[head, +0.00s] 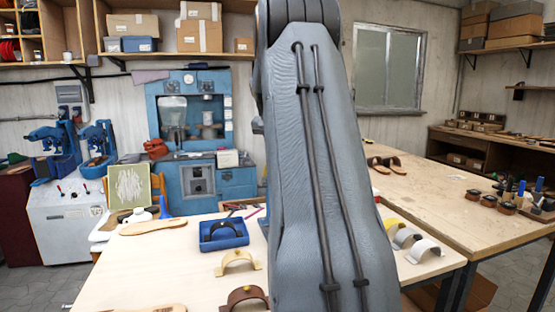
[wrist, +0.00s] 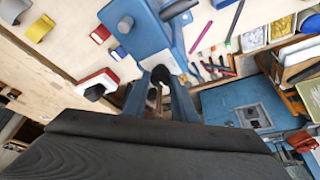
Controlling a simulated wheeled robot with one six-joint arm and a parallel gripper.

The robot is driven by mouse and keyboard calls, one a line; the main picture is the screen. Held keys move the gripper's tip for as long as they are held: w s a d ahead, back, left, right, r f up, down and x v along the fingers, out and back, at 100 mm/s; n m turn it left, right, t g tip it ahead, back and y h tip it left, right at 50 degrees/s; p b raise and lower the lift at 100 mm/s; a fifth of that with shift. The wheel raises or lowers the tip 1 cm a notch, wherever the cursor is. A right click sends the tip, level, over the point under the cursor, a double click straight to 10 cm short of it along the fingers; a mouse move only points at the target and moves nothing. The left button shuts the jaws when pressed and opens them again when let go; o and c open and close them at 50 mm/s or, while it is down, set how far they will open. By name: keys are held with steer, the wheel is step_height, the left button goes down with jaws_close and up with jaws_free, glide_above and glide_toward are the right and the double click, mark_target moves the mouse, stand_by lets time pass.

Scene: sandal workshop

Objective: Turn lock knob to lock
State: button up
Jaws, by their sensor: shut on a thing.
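In the wrist view a blue metal device (wrist: 150,38) stands on the pale table, with a grey round piece (wrist: 125,24) on its face and a blue forked part at its near end. My gripper (wrist: 158,118) is close against this near end and is shut on the lock knob. The dark body across the bottom of the wrist view hides most of the grip, so the knob's angle cannot be told. In the head view my arm covers the gripper and nearly all of the device.
In the head view a blue tray (head: 224,243) and a cream arched strap (head: 238,262) lie left of my arm. A brown strap (head: 245,297) lies nearer. Several pale straps stand to the right. A long workbench (head: 450,188) with sandals and small tools extends right.

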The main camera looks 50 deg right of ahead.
steer(key=shift+m, duration=0.6)
steer(key=shift+g, duration=0.3)
steer(key=o, duration=1)
steer(key=shift+o, duration=0.2)
steer(key=b+v, duration=0.2)
steer(key=v, duration=0.5)
steer(key=shift+a+r, duration=0.2)
steer(key=shift+r, duration=0.15)
